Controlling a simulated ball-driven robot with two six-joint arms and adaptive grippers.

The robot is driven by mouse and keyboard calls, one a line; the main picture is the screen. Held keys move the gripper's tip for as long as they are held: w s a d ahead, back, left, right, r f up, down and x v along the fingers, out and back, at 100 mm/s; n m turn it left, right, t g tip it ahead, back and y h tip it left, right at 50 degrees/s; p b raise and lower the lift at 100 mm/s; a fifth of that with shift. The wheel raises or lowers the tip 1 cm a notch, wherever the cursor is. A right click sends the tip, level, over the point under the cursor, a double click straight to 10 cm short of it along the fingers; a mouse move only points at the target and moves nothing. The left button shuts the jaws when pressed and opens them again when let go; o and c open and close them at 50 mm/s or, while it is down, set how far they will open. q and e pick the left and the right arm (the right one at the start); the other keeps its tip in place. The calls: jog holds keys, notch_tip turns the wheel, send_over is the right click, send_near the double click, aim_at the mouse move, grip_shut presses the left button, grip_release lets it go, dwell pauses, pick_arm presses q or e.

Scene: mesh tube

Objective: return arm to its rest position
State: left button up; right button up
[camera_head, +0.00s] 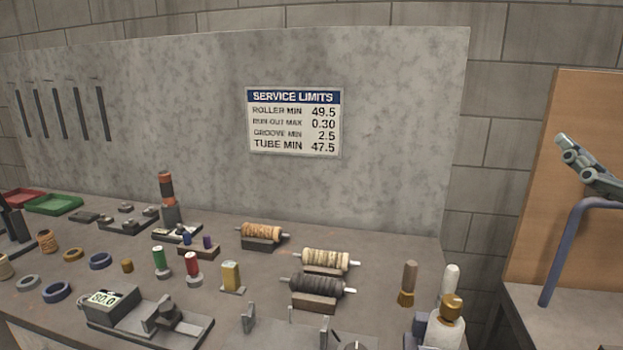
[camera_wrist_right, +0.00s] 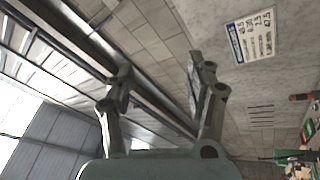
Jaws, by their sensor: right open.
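My right gripper (camera_head: 585,165) is raised at the right edge of the head view, in front of a tan board. It is well away from the bench items. In the right wrist view its two fingers (camera_wrist_right: 158,78) stand wide apart with nothing between them. Beyond them are the wall and the sign (camera_wrist_right: 251,36). My left gripper cannot be made out in the head view.
The workbench (camera_head: 225,320) holds several rollers, rings, coloured cylinders and a gauge (camera_head: 108,300). Bottles (camera_head: 445,325) stand at its right end. A grey panel (camera_head: 390,120) backs the bench.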

jog(key=s+d+f+m+g+h, duration=0.25)
jog(key=f+m+g, duration=0.2)
jog(key=f, duration=0.45)
jog(key=s+d+f+m+g+h, duration=0.1)
jog(key=s+d+f+m+g, duration=0.2)
jog(key=f+g, duration=0.5)
jog(key=s+a+f+m+g+y, duration=0.1)
jog(key=s+a+f+g+y, duration=0.2)
jog(key=s+f, duration=0.35)
jog(key=s+a+f+m+g+y, duration=0.2)
jog(key=s+a+f+g, duration=0.1)
jog(key=s+a+f, duration=0.3)
jog(key=d+f+b, duration=0.1)
jog(key=f+b, duration=0.2)
jog(key=f, duration=0.9)
jog(key=s+d+f+g+b, duration=0.15)
jog(key=f+b, duration=0.25)
jog(key=f, duration=0.8)
jog(key=d+f+b, duration=0.2)
jog(key=f+b, duration=0.1)
jog(key=f, duration=1)
jog(key=s+f+b, duration=0.4)
jog(key=s+f, duration=0.5)
jog(key=f, duration=0.3)
jog(key=s+f+b, duration=0.4)
jog(key=s+f, duration=0.5)
jog(key=f, duration=0.3)
jog(key=shift+s+d+f+g, duration=0.15)
jog(key=shift+s+d+g, duration=0.1)
jog(key=shift+d+g, duration=0.2)
